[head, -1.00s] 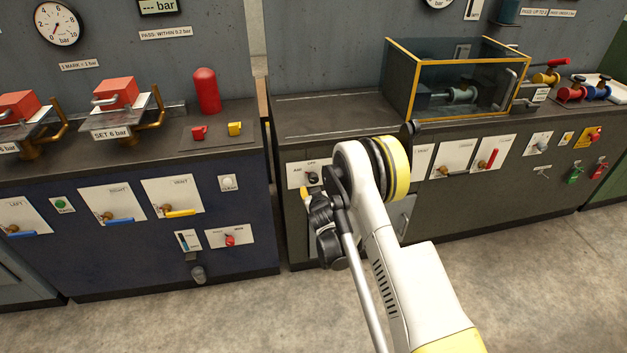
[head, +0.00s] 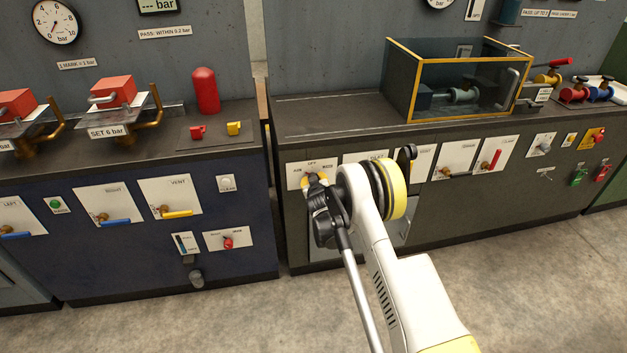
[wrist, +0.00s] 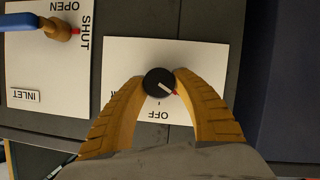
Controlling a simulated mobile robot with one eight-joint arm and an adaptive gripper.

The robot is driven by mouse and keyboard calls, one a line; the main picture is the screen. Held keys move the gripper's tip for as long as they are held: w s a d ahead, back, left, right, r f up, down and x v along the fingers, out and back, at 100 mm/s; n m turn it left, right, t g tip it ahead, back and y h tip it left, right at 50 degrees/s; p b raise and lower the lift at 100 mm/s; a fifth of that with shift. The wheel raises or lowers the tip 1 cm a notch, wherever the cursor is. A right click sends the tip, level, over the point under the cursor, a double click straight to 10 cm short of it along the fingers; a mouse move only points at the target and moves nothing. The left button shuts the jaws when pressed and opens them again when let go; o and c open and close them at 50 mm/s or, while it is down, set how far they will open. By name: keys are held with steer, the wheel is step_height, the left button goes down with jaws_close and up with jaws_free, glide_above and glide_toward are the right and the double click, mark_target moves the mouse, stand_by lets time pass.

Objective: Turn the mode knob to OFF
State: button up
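The mode knob (wrist: 159,82) is a round black knob with a white pointer line and a small red mark. It sits on a white plate (wrist: 200,55). In the wrist view its pointer slants to the lower right, to the right of the OFF label (wrist: 158,115). My gripper (wrist: 160,80) has its two yellow fingers on either side of the knob, very close to it; firm contact cannot be made out. In the head view my gripper (head: 316,178) is at the plate (head: 296,170) on the dark cabinet's front, largely covering the knob.
A neighbouring plate (wrist: 22,75) marked OPEN, SHUT and INLET carries a blue-handled valve (wrist: 55,28), left of the fingers in the wrist view. A blue cabinet (head: 130,265) stands left across a narrow gap. The floor (head: 230,315) in front is clear.

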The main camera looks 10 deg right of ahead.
steer(key=c, duration=0.4)
steer(key=m+y, duration=0.1)
steer(key=m, duration=0.1)
steer(key=m+y, duration=0.1)
steer(key=shift+d+m+y, duration=0.2)
steer(key=shift+m+y, duration=0.1)
steer(key=shift+m, duration=0.1)
steer(key=m+y, duration=0.2)
steer(key=m, duration=0.2)
steer(key=shift+t+y, duration=0.3)
steer(key=shift+y, duration=0.1)
stand_by(0.4)
steer(key=o, duration=1.2)
